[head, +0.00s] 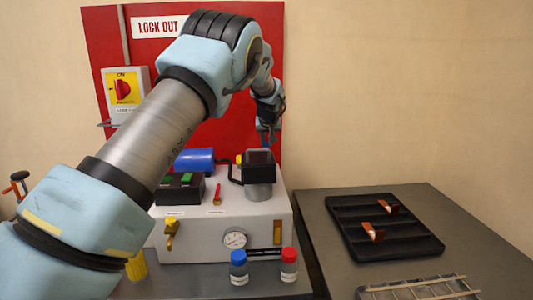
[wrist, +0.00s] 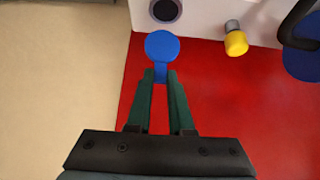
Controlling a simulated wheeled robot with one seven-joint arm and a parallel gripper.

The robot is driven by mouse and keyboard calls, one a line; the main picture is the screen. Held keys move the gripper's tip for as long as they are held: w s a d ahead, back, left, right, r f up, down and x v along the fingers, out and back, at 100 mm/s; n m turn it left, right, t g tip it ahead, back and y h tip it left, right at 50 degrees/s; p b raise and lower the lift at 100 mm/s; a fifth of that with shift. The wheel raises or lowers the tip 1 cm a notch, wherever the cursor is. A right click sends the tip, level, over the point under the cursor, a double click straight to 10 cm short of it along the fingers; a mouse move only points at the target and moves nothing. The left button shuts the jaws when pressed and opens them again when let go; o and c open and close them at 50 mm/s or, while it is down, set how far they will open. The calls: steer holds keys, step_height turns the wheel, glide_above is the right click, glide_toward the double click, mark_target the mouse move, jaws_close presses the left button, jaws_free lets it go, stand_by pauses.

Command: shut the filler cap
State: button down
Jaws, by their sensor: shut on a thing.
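The blue filler cap (wrist: 162,46) is a round disc with a short tab. My gripper (wrist: 161,78) is shut on the tab in the wrist view, with the disc just beyond the fingertips. A dark round opening (wrist: 165,10) in the white housing lies just past the cap and is uncovered. I cannot tell whether the cap is hinged to the housing. In the head view my gripper (head: 268,138) is behind the machine's black top block, and the cap is mostly hidden there.
The bender's pale housing (head: 205,250) carries a blue cylinder (head: 194,160), a gauge (head: 235,239) and a black-topped block (head: 259,170). A yellow knob (wrist: 236,42) is right of the opening. A red lockout panel (head: 228,140) stands behind. A black tray (head: 370,246) sits right.

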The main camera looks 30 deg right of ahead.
steer(key=shift+s+f+b, duration=0.1)
steer(key=shift+f+b, duration=0.15)
steer(key=shift+b, duration=0.65)
steer(key=shift+s+a+b, duration=0.3)
steer(key=shift+s+b, duration=0.25)
steer(key=shift+b, duration=0.45)
steer(key=shift+s+a+f+b, duration=0.2)
steer(key=shift+s+a+b, duration=0.05)
steer(key=shift+s+b, duration=0.35)
steer(key=shift+s+a+f+b, duration=0.25)
steer(key=shift+s+b, duration=0.2)
steer(key=shift+b, duration=0.2)
steer(key=shift+s+a+f+b, duration=0.2)
steer(key=shift+s+a+b, duration=0.05)
steer(key=shift+s+b, duration=0.35)
steer(key=shift+f, duration=0.1)
steer(key=c, duration=1.2)
jaws_free()
steer(key=o, duration=0.4)
steer(key=shift+w+r, duration=0.1)
steer(key=shift+r, duration=0.25)
steer(key=b+v, duration=0.2)
steer(key=v, duration=0.8)
steer(key=shift+s+r+b, duration=0.2)
steer(key=shift+s+b, duration=0.05)
steer(key=shift+b, duration=0.15)
